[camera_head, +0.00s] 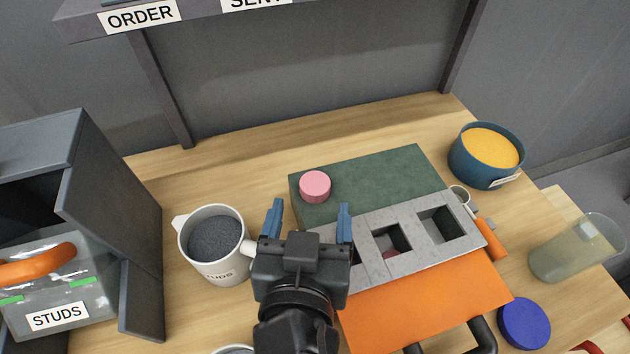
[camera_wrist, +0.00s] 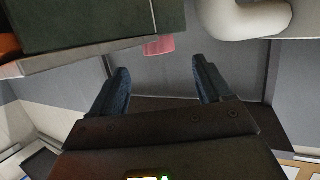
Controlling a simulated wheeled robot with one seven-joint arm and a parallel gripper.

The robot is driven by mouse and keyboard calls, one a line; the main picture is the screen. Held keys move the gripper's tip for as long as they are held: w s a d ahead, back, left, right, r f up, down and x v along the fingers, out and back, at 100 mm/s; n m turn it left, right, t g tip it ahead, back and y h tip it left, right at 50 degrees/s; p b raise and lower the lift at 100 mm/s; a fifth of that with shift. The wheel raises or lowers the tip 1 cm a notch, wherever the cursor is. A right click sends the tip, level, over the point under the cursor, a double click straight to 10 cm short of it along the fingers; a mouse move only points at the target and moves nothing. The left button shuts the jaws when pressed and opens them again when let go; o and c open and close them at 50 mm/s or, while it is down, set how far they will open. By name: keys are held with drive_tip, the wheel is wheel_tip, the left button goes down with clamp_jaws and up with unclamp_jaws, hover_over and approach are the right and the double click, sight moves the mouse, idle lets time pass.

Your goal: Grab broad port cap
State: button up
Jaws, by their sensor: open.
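A pink round cap (camera_head: 315,186) sits on the left part of a green block (camera_head: 375,178) in the head view. It also shows at the top of the wrist view (camera_wrist: 158,45), partly cut by the block's edge. A wide blue disc (camera_head: 524,323) lies on the table at the lower right. I cannot tell for certain which is the broad port cap. My gripper (camera_head: 310,208) is open and empty, its blue fingers apart and pointing toward the pink cap. In the wrist view the cap appears beyond the fingers (camera_wrist: 160,68), not between them.
A grey plate with square openings (camera_head: 482,232) rests beside the green block; something pink shows through one opening. An orange block (camera_head: 430,300) is in front. A white cup of grey material (camera_head: 212,268) stands left, a blue pot (camera_head: 478,172) back right, a clear beaker (camera_head: 575,255) right.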

sight(315, 181)
drive_tip(key=p+x, duration=0.1)
drive_tip(key=x, duration=0.5)
drive_tip(key=shift+d, duration=0.1)
drive_tip(key=c, duration=1.1)
